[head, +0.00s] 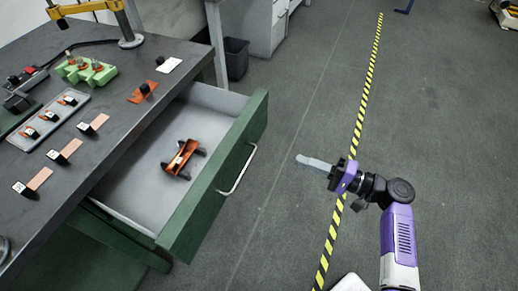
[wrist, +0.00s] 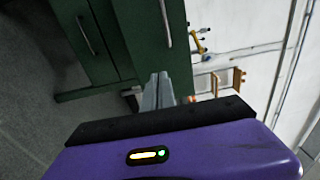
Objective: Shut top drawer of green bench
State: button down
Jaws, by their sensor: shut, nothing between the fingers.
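The green bench (head: 110,88) has a dark top and stands at the left in the head view. Its top drawer (head: 215,185) is pulled well out, with a green front, a pale grey inside and a silver bar handle (head: 238,170). A copper-coloured part (head: 181,157) lies inside the drawer. My gripper (head: 300,159) is shut and empty, to the right of the drawer front and apart from it. In the wrist view my shut fingers (wrist: 157,80) point toward green drawer fronts with silver handles.
Small blocks with copper strips (head: 95,125), a grey tray (head: 50,120) and a green holder (head: 85,70) are on the bench top. A dark bin (head: 236,58) stands behind. Open floor with a yellow-black stripe (head: 360,110) lies to the right.

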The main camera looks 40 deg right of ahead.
jog(key=a+x, duration=0.1)
jog(key=x, duration=1.3)
jog(key=shift+s, duration=0.2)
jog(key=shift+w, duration=0.1)
jog(key=b, duration=1)
send_over(186, 135)
jog(key=shift+s+d+f, duration=0.1)
jog(key=shift+s+d, duration=0.15)
jog(key=shift+s, duration=0.1)
jog(key=shift+w+a+b, duration=0.25)
jog(key=shift+w+b, duration=0.2)
jog(key=shift+w+a+r, duration=0.1)
jog(key=shift+w+r, duration=0.05)
jog(key=shift+r, duration=0.15)
jog(key=shift+a, duration=0.1)
